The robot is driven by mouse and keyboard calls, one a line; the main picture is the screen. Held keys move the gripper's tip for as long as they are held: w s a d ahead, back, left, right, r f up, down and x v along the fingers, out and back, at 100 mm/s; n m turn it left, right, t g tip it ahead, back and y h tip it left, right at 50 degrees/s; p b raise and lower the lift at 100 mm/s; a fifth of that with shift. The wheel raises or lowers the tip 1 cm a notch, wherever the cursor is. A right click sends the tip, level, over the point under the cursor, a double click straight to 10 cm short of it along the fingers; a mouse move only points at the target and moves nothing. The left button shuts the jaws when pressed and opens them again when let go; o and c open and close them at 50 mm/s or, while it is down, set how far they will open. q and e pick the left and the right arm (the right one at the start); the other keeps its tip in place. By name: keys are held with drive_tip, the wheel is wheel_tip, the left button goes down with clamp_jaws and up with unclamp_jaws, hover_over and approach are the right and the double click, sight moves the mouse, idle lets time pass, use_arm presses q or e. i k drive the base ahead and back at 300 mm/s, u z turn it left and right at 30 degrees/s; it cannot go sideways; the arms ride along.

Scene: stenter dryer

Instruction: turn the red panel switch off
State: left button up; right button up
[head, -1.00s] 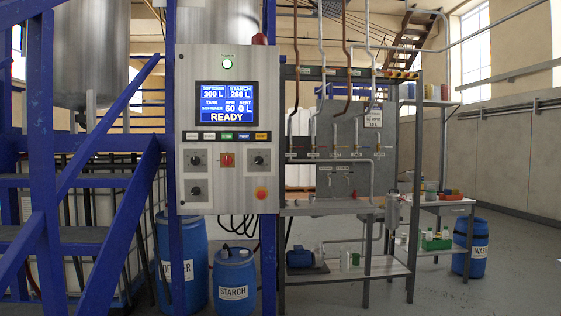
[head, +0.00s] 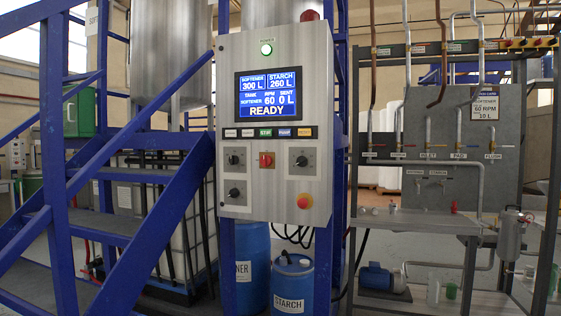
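The red panel switch (head: 266,160) is a small red rotary switch on a square plate in the middle of the grey control panel (head: 230,204), seen in the head view. Its handle looks upright, but it is small. The panel's screen (head: 266,94) is lit and reads READY, and the green power lamp (head: 267,49) above it glows. Black knobs (head: 234,194) sit on both sides of the switch. Neither of my grippers is in view.
Blue stairs with a railing (head: 140,210) stand left of the panel. Blue drums, one labelled STARCH (head: 293,285), stand below it. A grey rack with pipes and shelves (head: 420,215) is to the right. A red beacon (head: 310,15) tops the panel.

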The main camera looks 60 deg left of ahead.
sight(265, 160)
drive_tip(key=u, duration=0.4)
drive_tip(key=i, duration=0.85)
drive_tip(key=u, duration=0.75)
